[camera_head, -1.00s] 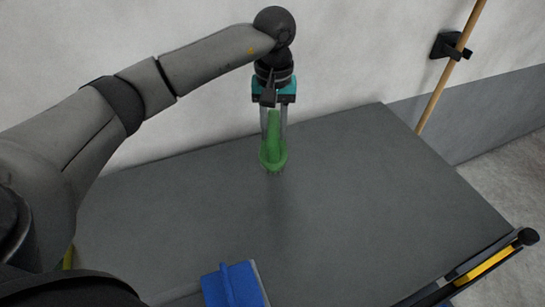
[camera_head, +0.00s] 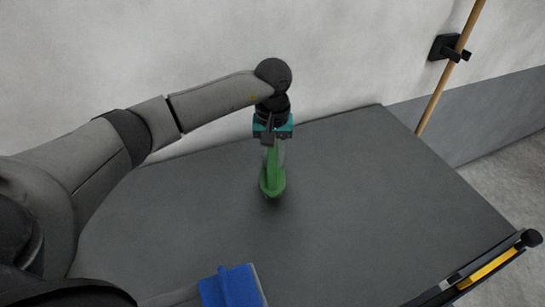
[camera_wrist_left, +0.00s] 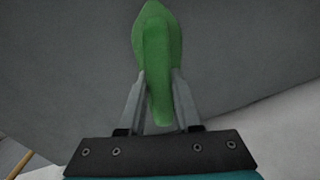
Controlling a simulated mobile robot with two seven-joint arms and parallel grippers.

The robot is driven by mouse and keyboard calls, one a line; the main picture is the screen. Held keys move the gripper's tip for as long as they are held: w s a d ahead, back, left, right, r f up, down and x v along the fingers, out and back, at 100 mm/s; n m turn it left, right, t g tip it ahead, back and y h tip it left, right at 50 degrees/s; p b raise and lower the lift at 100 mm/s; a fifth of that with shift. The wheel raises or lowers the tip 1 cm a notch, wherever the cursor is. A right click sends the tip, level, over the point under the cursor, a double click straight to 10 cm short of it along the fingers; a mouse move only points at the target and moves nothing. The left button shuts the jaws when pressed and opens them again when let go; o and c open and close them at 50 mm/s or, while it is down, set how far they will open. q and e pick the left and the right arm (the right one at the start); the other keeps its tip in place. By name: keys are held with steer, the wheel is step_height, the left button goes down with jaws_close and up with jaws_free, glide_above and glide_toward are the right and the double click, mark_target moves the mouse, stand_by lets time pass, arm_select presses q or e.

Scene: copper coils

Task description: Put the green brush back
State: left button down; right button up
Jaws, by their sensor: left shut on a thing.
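The green brush (camera_head: 272,184) is held by my left gripper (camera_head: 274,158), which points down over the grey table. In the left wrist view, the two fingers of the left gripper (camera_wrist_left: 159,98) are shut on the handle of the green brush (camera_wrist_left: 157,38), with the wider head beyond the fingertips. In the head view the brush head is lowest, close to the tabletop. I cannot tell whether it touches. My right gripper is not in view.
The grey tabletop (camera_head: 380,200) is mostly clear. A blue object (camera_head: 232,288) is at the near edge. A black and yellow item (camera_head: 488,268) is at the right edge. A wooden pole (camera_head: 447,75) in a black wall clip (camera_head: 445,47) stands behind at the right.

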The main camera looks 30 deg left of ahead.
arm_select(q)
steer(key=c, duration=0.6)
jaws_free()
step_height(320, 180, up, 12)
steer(key=p, duration=0.1)
steer(key=shift+r, duration=0.1)
